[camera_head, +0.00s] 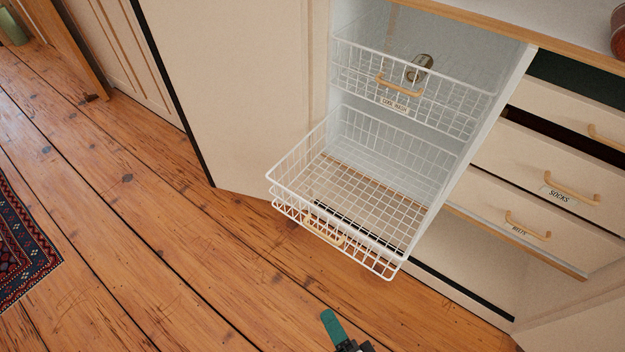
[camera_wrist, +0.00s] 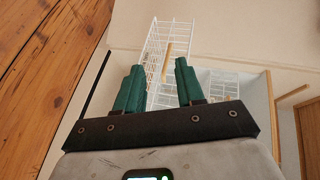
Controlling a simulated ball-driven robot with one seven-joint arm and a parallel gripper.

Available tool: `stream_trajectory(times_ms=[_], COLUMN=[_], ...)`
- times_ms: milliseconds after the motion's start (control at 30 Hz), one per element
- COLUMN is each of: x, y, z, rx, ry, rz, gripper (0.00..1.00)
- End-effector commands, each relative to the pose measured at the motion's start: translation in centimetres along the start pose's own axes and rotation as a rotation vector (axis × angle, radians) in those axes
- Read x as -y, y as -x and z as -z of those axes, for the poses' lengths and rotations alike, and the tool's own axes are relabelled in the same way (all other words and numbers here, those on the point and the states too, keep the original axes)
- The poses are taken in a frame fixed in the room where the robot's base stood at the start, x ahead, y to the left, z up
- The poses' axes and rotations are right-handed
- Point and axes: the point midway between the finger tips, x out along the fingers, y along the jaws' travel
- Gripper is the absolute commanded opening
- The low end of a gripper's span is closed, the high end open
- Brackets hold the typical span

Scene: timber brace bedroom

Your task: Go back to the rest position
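My gripper shows in the wrist view (camera_wrist: 158,76) with its two green fingers apart and nothing between them. In the head view only one green fingertip (camera_head: 333,328) and a dark part of the gripper show at the bottom edge; the rest is out of frame. The gripper appears in front of the cabinet, over the floor. The lower white wire basket (camera_head: 390,235) is pulled out of the cabinet and empty. In the wrist view, a pulled-out wire basket (camera_wrist: 180,35) shows beyond the fingers, apart from them.
The upper wire basket (camera_head: 350,62) holds a can (camera_head: 420,68). Drawers, one labelled SOCKS (camera_head: 560,194), are at the right, and some stand partly open. A pale panel (camera_head: 240,90) stands left of the baskets. A patterned rug (camera_head: 22,245) lies at far left.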

Motion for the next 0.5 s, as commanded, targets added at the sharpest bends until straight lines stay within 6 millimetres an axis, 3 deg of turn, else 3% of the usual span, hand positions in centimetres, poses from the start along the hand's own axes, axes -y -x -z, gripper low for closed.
stream_trajectory(times_ms=[267,500], x=[-0.7,-3.2], y=[0.5,5.5], z=[3.1,8.5], rx=[0.236,0.440], ry=[0.398,0.695], rz=[-0.214,-0.536], gripper=[0.38,0.38])
